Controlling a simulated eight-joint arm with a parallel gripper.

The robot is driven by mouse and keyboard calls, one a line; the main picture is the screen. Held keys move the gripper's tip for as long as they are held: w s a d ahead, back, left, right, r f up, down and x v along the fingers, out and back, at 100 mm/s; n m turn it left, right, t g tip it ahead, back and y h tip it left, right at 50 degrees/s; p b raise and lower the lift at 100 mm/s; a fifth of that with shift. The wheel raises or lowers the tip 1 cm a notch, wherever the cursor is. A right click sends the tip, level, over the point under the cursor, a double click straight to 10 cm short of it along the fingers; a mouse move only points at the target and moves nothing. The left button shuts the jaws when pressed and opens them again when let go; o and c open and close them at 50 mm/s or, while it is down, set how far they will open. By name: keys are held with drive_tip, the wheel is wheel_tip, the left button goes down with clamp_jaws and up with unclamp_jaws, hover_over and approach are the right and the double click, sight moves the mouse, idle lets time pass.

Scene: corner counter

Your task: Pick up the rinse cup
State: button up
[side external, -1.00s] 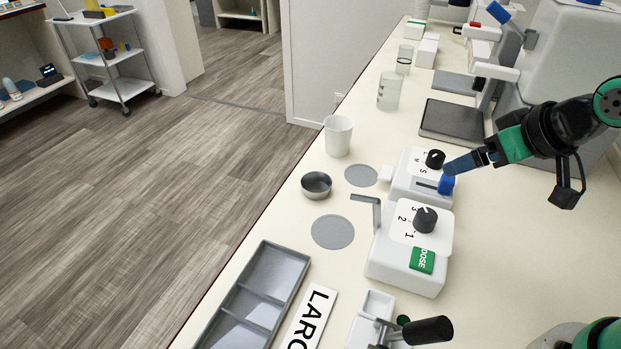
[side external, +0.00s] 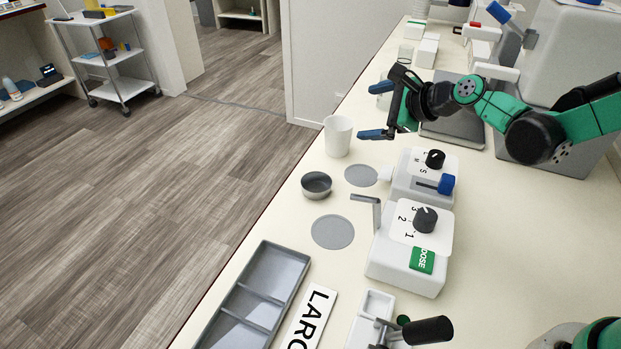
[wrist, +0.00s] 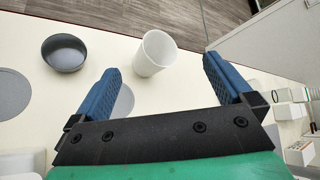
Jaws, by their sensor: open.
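A white cup (side external: 338,137), which I take to be the rinse cup, stands upright near the counter's left edge in the side view. In the wrist view the cup (wrist: 155,52) sits between the fingertips' directions, a little beyond them. My gripper (side external: 370,111) is open and empty, its blue fingers spread and pointing left towards the cup's side. The near fingertip is just right of the cup in the picture; I see no clear contact. The wrist view shows the open gripper (wrist: 161,64) too.
A metal bowl (side external: 316,186) stands close to the cup, with grey discs (side external: 333,232) on the counter. White dial devices (side external: 410,247) stand to the right. A grey tray (side external: 232,325) lies at the front. A clear cup is partly hidden behind my gripper.

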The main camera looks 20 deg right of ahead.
sight(330, 123)
drive_tip(key=w+f+m, duration=0.1)
drive_tip(key=m, duration=0.2)
drive_tip(key=w+f+m+t, duration=0.1)
drive_tip(key=f+m, duration=0.1)
drive_tip(key=w+f+m, duration=0.2)
drive_tip(key=m, duration=0.1)
drive_tip(key=shift+a+f+m+y, duration=0.1)
drive_tip(key=shift+m+y, duration=0.2)
drive_tip(key=shift+y, duration=0.1)
drive_tip(key=shift+t, duration=0.3)
drive_tip(key=shift+x, duration=2.65)
drive_tip(key=c, duration=1.1)
